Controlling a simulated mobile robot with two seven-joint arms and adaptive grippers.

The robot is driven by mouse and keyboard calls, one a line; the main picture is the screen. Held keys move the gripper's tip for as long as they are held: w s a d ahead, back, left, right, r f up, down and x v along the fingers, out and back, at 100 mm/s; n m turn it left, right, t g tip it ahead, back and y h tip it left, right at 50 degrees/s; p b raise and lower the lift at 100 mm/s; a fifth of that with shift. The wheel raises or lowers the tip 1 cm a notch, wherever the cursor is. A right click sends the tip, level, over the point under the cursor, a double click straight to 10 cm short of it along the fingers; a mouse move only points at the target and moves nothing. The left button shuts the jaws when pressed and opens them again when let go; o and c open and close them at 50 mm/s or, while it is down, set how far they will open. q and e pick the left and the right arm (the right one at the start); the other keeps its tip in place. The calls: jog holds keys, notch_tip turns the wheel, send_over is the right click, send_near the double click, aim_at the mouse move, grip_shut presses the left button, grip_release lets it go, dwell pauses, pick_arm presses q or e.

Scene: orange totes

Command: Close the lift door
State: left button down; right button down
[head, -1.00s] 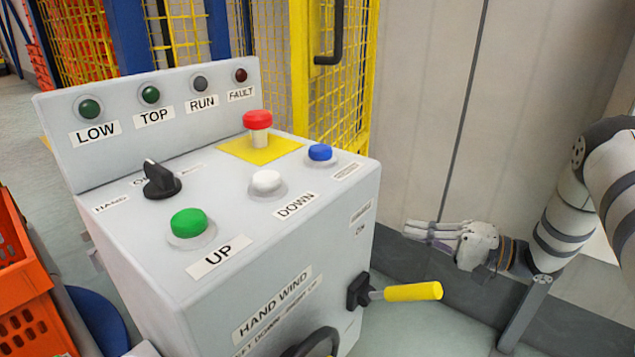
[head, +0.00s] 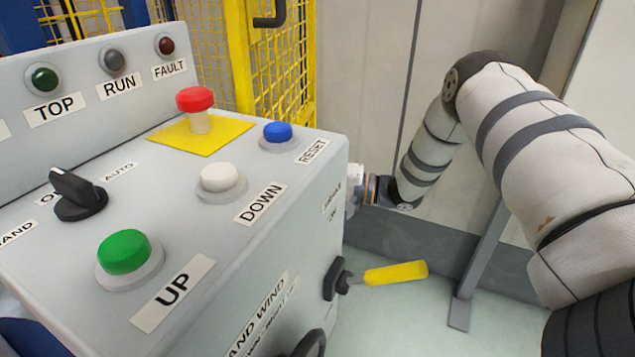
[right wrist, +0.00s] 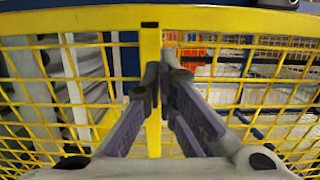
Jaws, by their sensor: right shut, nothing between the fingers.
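The lift door appears to be the yellow mesh panel (head: 285,60) with a black handle (head: 270,21) at the top of the head view, behind the control box. In the right wrist view, yellow mesh (right wrist: 240,85) fills the picture, with a yellow upright post (right wrist: 151,45) in the middle. My right gripper (right wrist: 163,72) is shut and empty, its fingertips pointing at the post. Whether they touch it I cannot tell. In the head view the right hand is mostly hidden behind the box's right side. My left gripper is not in view.
The grey control box (head: 200,270) fills the left, with green UP (head: 123,252), white DOWN (head: 220,177), blue RESET (head: 277,131) and red (head: 195,99) buttons. A yellow-handled crank (head: 395,273) juts from its right side. A pale wall (head: 365,70) stands behind.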

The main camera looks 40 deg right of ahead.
jog(key=shift+x, duration=0.9)
